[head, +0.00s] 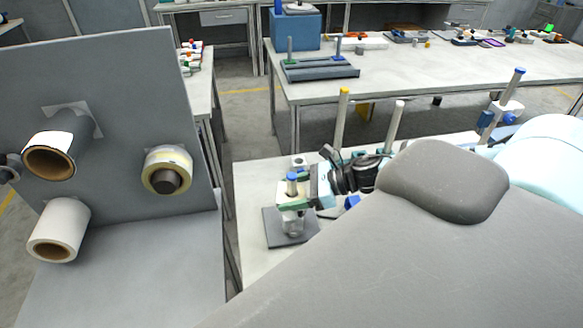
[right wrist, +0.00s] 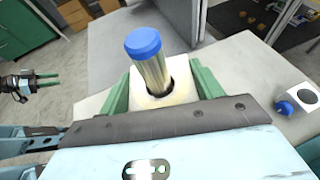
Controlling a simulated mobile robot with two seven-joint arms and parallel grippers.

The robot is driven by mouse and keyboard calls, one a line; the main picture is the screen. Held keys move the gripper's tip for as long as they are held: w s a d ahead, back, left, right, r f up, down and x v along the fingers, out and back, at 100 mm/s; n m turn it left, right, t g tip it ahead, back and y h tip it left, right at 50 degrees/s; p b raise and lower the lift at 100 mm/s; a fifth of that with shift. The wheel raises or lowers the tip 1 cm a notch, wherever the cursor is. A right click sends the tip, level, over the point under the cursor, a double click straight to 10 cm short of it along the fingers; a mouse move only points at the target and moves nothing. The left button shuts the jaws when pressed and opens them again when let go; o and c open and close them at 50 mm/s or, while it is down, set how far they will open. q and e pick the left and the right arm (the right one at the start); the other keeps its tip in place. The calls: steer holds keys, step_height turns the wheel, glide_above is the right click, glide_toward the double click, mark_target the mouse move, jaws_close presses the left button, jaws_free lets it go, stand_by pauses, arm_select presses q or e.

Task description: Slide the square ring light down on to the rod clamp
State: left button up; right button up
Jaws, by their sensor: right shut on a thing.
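The white square ring light (right wrist: 143,98) is around a metal rod with a blue cap (right wrist: 143,42), which stands up through its hole. My right gripper (right wrist: 160,92) is shut on the ring light, with green fingers on two opposite sides. In the head view the blue cap (head: 292,177) shows just above my right gripper (head: 294,203). A pale piece (head: 292,226), perhaps the rod clamp, sits below the fingers over a dark square base (head: 270,240). The ring hides the lower rod in the wrist view. My left gripper (right wrist: 50,80) is empty, its green fingers apart, at the wrist view's left.
A yellow-capped rod (head: 341,120) and a pale-capped rod (head: 394,125) stand behind my right gripper. A white square piece with a hole (right wrist: 303,96) lies right in the wrist view, beside a blue knob (right wrist: 285,107). A grey panel (head: 110,100) with rolls stands left.

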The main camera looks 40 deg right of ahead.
steer(key=shift+f, duration=0.8)
stand_by(0.6)
steer(key=o, duration=1.1)
steer(key=shift+o, duration=0.3)
steer(key=v, duration=0.7)
steer(key=shift+s+d, duration=0.15)
steer(key=shift+s, duration=0.05)
steer(key=shift+d+r, duration=0.1)
steer(key=shift+r, duration=0.1)
stand_by(0.4)
